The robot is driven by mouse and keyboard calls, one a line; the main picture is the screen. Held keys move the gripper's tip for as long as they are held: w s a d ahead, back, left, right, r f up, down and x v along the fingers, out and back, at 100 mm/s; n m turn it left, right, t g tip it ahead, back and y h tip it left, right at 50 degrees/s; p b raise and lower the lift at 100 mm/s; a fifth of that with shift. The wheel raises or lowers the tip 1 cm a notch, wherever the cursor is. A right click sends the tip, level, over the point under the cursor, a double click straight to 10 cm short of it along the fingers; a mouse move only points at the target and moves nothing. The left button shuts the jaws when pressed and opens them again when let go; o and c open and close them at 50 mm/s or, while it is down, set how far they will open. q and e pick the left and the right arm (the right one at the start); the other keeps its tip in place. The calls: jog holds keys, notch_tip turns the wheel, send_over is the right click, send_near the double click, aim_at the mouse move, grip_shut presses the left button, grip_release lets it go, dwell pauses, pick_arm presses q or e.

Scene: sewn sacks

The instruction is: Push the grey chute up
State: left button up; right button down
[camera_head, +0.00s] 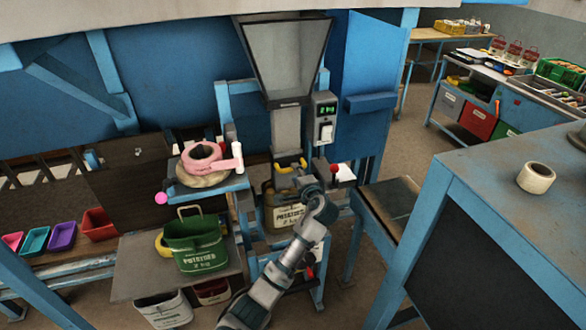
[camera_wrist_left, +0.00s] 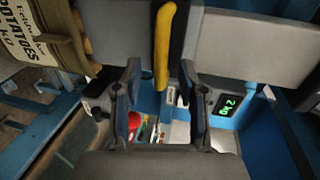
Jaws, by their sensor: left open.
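The grey chute (camera_head: 285,130) hangs upright below the grey hopper (camera_head: 287,52) of the blue filling machine. A yellow handle (camera_head: 291,167) sits at its lower end, and a potato sack (camera_head: 281,212) is below. My left gripper (camera_head: 310,186) is close in front of the handle, its fingertips partly hard to make out there. In the left wrist view the gripper (camera_wrist_left: 160,80) is open and empty. The yellow handle (camera_wrist_left: 164,48) shows between and beyond its fingers, with grey chute metal (camera_wrist_left: 238,45) behind. Contact cannot be told. My right gripper is not in view.
A scale display box (camera_head: 324,117) is right of the chute. A blue-edged table (camera_head: 510,165) with a tape roll (camera_head: 536,178) stands at right.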

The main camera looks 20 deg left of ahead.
pick_arm(q)
jog(key=x, duration=0.4)
jog(key=shift+w, duration=0.1)
grip_shut()
